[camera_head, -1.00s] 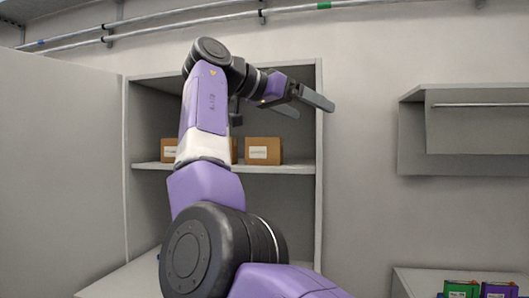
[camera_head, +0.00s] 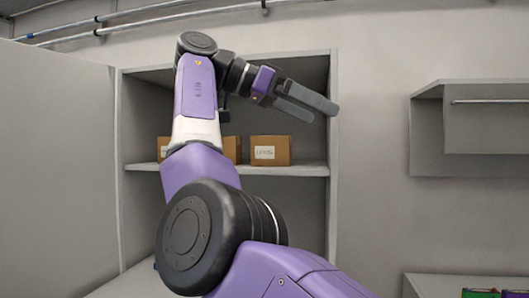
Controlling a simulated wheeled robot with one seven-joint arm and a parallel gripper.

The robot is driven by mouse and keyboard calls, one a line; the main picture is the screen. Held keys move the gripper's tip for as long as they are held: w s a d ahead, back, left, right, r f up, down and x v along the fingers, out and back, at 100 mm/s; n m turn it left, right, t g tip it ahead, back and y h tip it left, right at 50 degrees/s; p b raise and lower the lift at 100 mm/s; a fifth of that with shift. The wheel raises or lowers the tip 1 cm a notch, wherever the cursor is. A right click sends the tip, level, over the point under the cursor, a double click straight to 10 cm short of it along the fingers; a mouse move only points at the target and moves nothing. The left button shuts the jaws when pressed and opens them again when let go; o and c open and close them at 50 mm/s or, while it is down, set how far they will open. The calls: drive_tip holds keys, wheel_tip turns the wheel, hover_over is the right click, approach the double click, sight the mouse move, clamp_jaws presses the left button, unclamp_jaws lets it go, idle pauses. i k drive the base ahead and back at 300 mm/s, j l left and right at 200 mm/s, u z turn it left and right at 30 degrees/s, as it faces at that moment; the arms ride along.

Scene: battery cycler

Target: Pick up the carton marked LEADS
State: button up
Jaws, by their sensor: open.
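A brown carton (camera_head: 271,151) with a white label stands on the cabinet's middle shelf, right of my arm. Its label is too small to read for certain. Another brown carton (camera_head: 232,149) is mostly hidden behind my arm, and part of a carton with a white label (camera_head: 163,149) shows left of the arm. I cannot tell which one is marked LEADS. My gripper (camera_head: 318,109) is open and empty. In the picture it appears above and right of the right-hand carton, near the cabinet's right wall, and touches no carton.
The cabinet shelf (camera_head: 302,170) has free room right of the right-hand carton. The cabinet's right side wall (camera_head: 333,210) is close to my gripper in the picture. A grey wall shelf (camera_head: 428,140) hangs at right.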

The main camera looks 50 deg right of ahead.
sight(266, 150)
drive_tip(key=i+l, duration=0.2)
drive_tip(key=i, duration=0.2)
drive_tip(key=i+l, duration=0.2)
drive_tip(key=i, duration=0.15)
drive_tip(key=i+l, duration=0.25)
drive_tip(key=i, duration=0.15)
